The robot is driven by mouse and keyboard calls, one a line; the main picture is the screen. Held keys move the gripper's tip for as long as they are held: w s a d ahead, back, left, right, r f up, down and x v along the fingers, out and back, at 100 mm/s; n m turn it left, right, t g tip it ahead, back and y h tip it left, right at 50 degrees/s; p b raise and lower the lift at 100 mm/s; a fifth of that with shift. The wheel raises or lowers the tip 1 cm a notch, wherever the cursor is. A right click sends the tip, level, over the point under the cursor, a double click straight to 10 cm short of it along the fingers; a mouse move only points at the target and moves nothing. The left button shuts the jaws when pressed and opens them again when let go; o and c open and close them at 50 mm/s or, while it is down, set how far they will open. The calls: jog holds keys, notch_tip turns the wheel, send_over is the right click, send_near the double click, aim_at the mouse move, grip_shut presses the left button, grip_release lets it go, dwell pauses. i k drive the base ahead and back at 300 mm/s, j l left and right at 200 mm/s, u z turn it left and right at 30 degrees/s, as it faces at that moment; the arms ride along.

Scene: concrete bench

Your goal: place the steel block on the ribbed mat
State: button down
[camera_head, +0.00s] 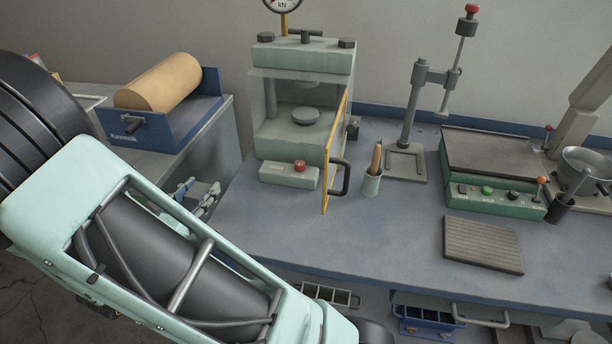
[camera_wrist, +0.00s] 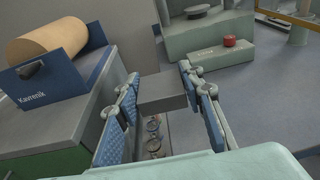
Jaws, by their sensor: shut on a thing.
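The steel block (camera_wrist: 163,92) is a plain grey block between the blue-padded fingers of my gripper (camera_wrist: 158,84) in the wrist view. The gripper is shut on it. In the head view my gripper (camera_head: 197,196) shows only partly behind my arm, near the left edge of the bench; I cannot make out the block there. The ribbed mat (camera_head: 484,244) is a flat grey-brown square on the right part of the bench, well to the right of my gripper. Its top is bare. The mat is not in the wrist view.
A pale green press (camera_head: 302,130) with an open yellow-edged door (camera_head: 336,155) stands between my gripper and the mat, with a brush cup (camera_head: 372,184) beside it. A stand (camera_head: 406,165) and a green control unit (camera_head: 490,190) are behind. The bench front (camera_head: 370,240) is clear.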

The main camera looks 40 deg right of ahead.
aim_at(483, 242)
jog(key=k+j+z, duration=0.1)
jog(key=k+j, duration=0.15)
jog(key=k, duration=0.15)
jog(key=k+l+z, duration=0.1)
jog(key=k, duration=0.2)
jog(key=k+l, duration=0.1)
jog(key=k, duration=0.15)
jog(key=k+l+z, duration=0.1)
jog(key=l, duration=0.2)
jog(key=k+l+z, duration=0.1)
jog(key=l, duration=0.2)
jog(key=l+z, duration=0.1)
jog(key=l, duration=0.55)
